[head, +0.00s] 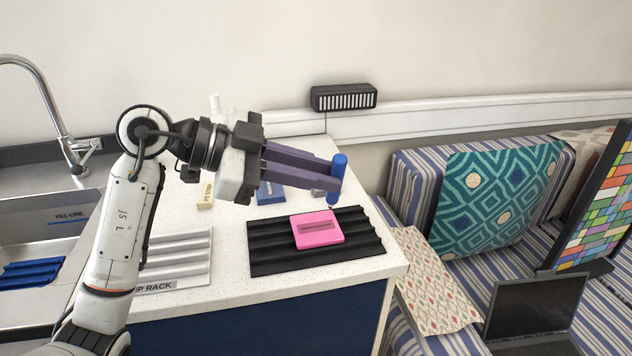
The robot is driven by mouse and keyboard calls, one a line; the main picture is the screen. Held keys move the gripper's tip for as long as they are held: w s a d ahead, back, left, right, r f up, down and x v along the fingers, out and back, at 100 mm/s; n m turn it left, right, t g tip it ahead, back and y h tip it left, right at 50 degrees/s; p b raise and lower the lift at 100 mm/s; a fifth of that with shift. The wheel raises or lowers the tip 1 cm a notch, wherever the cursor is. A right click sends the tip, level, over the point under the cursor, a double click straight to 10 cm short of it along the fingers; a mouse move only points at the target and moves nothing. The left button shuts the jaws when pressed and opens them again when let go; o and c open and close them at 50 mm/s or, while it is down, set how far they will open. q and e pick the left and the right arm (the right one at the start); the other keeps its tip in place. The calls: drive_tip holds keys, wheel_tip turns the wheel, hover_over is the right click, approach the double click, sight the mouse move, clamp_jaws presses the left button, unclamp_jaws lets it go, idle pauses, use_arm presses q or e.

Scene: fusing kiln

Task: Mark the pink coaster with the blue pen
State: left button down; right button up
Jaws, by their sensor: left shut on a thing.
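The pink coaster (317,230) lies on a black ridged rack (270,262) on the white speckled counter. A dark strip runs across its top face. My left gripper (332,178) is shut on the blue pen (338,168). The pen is close to upright, slightly tilted, with its lower end above the far right edge of the coaster. I cannot tell whether the tip touches anything. My right gripper is not in view.
A white ridged rack (178,262) stands left of the black one. A blue block (270,193) and a tan block (205,198) lie behind. A sink (40,236) is at left. The counter (225,296) ends right of the black rack, beside a striped cushioned seat.

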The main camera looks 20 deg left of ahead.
use_arm(q)
wheel_tip(320, 180, down, 6)
drive_tip(key=b, duration=0.6)
drive_tip(key=shift+r, duration=0.25)
drive_tip(key=c, duration=2.2)
unclamp_jaws()
clamp_jaws()
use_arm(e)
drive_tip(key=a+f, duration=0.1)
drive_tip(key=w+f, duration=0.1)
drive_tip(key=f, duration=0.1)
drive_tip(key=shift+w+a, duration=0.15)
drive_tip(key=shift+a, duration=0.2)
use_arm(q)
drive_tip(key=shift+f, duration=0.6)
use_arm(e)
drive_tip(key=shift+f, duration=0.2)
use_arm(q)
drive_tip(key=shift+a, duration=0.1)
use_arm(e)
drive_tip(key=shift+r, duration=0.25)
use_arm(q)
drive_tip(key=shift+s+a+p, duration=0.1)
drive_tip(key=shift+s+p, duration=0.05)
drive_tip(key=shift+p, duration=0.3)
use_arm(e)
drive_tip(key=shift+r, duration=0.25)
